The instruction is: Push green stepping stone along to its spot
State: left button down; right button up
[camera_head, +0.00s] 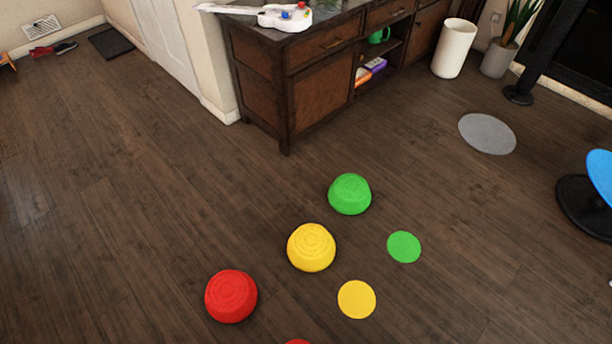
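The green stepping stone (349,194) is a rounded dome standing on the dark wooden floor, right of the picture's middle. A flat green disc (404,247) lies on the floor below and to the right of it, with bare floor between them. Neither of my grippers is in view.
A yellow stone (311,247) and a red stone (231,296) stand in a diagonal row below left of the green one. A yellow disc (357,299) lies nearby. A wooden cabinet (322,95) stands behind. A grey disc (487,133) lies right.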

aim_at(349, 194)
jog(key=i+l+u, duration=0.15)
jog(key=u, duration=0.2)
jog(key=i+l+u, duration=0.1)
jog(key=u, duration=0.25)
jog(key=i+l+u, duration=0.2)
jog(key=l, duration=0.35)
jog(key=i+l+u, duration=0.2)
jog(key=l, duration=0.35)
jog(key=l+u, duration=0.2)
jog(key=l, duration=0.35)
jog(key=i+l+u, duration=0.2)
jog(key=l, duration=0.4)
jog(key=k, duration=0.05)
